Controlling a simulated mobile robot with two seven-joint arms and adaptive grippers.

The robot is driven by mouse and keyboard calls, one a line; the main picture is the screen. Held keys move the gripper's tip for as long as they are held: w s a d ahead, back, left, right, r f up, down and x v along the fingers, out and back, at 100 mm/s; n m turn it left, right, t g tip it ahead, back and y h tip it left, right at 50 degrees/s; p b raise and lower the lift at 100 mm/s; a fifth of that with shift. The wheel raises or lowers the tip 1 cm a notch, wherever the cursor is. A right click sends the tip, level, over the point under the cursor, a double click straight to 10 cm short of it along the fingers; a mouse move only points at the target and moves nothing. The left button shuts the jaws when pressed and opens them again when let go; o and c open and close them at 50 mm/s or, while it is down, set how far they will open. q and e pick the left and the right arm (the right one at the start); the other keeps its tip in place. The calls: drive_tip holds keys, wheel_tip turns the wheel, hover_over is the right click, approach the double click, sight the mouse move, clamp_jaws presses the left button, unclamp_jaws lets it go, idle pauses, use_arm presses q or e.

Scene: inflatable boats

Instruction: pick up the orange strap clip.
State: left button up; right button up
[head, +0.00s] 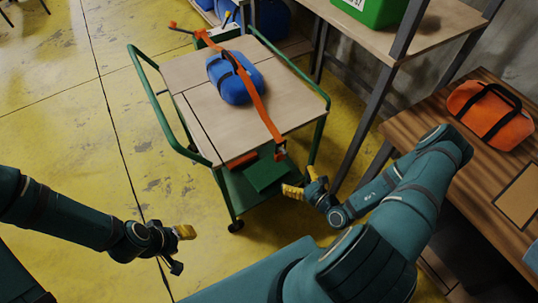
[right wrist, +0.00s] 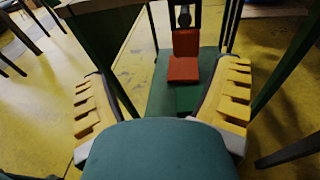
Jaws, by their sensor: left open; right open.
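An orange strap (head: 262,115) runs over a blue rolled bag (head: 235,78) on a green cart with a wooden top (head: 190,75). The orange clip (head: 279,152) hangs at the strap's near end, by the cart's front edge. In the right wrist view, an orange-red piece (right wrist: 184,68) below a dark fitting lies ahead between my fingers; I cannot tell for sure that it is this clip. My right gripper (head: 301,182) is open and empty, just below and right of the clip, apart from it. My left gripper (head: 184,248) is open and empty over the floor.
The cart's green lower shelf (head: 240,192) and green rails are close to my right gripper. A wooden bench (head: 425,125) with an orange bag (head: 490,112) stands at the right. A shelf with a green crate (head: 375,10) is behind.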

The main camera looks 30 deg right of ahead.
drive_tip(key=d+m+h, duration=0.2)
drive_tip(key=b, duration=0.2)
approach(280, 151)
drive_tip(key=w+f, duration=0.2)
drive_tip(key=w, duration=0.6)
drive_tip(key=w+f+b, duration=0.1)
drive_tip(key=w, duration=0.1)
drive_tip(key=shift+a, duration=0.4)
use_arm(q)
drive_tip(key=f, duration=0.2)
drive_tip(key=w+f, duration=0.1)
drive_tip(key=shift+a, duration=0.4)
use_arm(e)
drive_tip(key=shift+s+r, duration=0.1)
drive_tip(key=c, duration=1.4)
